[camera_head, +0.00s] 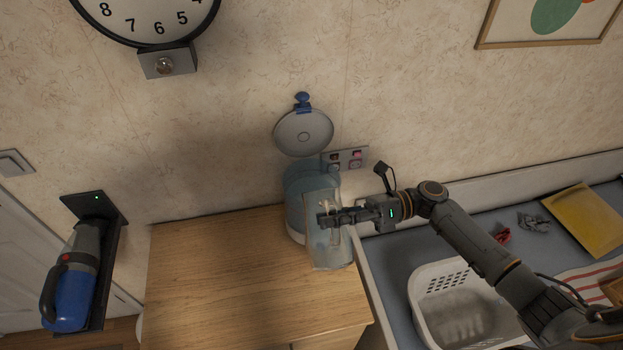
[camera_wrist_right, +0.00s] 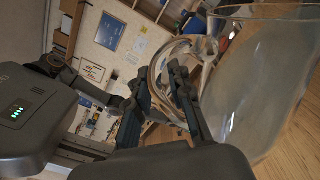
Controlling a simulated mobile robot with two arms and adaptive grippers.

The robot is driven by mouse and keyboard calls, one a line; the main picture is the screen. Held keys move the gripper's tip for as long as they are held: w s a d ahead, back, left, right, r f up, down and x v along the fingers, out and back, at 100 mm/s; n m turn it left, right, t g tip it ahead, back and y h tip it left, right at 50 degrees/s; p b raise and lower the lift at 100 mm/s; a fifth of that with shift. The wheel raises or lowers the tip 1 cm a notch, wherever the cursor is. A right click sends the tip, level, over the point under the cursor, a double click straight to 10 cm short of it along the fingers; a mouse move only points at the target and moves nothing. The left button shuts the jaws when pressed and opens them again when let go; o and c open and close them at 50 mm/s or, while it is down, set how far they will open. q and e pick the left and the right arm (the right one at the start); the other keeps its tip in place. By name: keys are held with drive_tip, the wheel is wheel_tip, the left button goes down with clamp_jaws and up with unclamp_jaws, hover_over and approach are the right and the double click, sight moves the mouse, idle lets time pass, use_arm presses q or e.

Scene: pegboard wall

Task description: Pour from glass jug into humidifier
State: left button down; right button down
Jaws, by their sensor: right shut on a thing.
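The humidifier (camera_head: 294,222) stands on the wooden cabinet against the wall, with a bluish clear tank. Its round lid (camera_head: 303,132) is raised open above the tank. The glass jug (camera_head: 331,255) is in front of the humidifier's right side and partly hides it. My right gripper (camera_head: 325,219) is shut on the jug's handle. In the right wrist view the fingers (camera_wrist_right: 178,95) are at the looped glass handle, and the jug body (camera_wrist_right: 255,85) fills the right side. The jug looks tilted, and I cannot tell whether anything flows from it. My left gripper is not in view.
The wooden cabinet top (camera_head: 225,275) is clear left of the humidifier. A wall socket (camera_head: 345,159) is close behind the jug. A white basket (camera_head: 430,290) and a yellow folder (camera_head: 583,220) are on the grey counter at right. A handheld vacuum (camera_head: 75,285) hangs at left.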

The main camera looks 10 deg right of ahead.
sight(328, 200)
drive_tip(key=shift+w+r+m, duration=0.3)
drive_tip(key=shift+r, duration=0.25)
drive_tip(key=shift+w, duration=0.1)
idle(0.6)
drive_tip(key=shift+w+r, duration=0.15)
drive_tip(key=shift+w, duration=0.55)
drive_tip(key=shift+w+r+m, duration=0.7)
drive_tip(key=shift+r+m, duration=0.2)
drive_tip(key=shift+m, duration=0.2)
idle(4.9)
